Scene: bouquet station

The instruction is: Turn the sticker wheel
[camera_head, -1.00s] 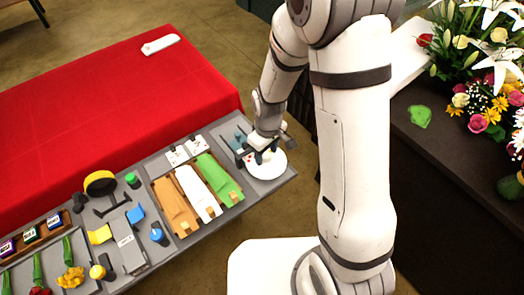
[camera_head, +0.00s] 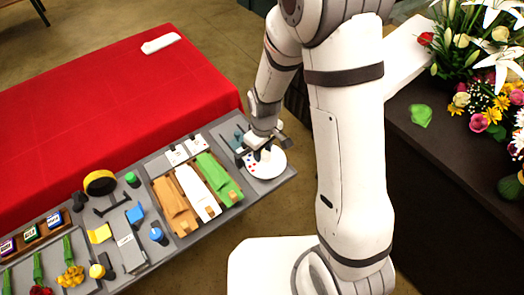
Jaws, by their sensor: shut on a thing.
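The sticker wheel (camera_head: 270,171) is a white disc lying flat at the right end of the grey station board, with small red marks showing on its left part. My gripper (camera_head: 258,155) is over the wheel from above, shut on a pale upright piece at the wheel's middle that looks like its knob. The fingers partly hide the knob and the back of the disc.
Trays of orange, white and green wraps (camera_head: 203,192) stand just left of the wheel. Small white cards (camera_head: 185,151) lie behind them. A yellow tape roll (camera_head: 100,182) and flowers (camera_head: 71,277) are further left. A red table (camera_head: 110,95) lies behind.

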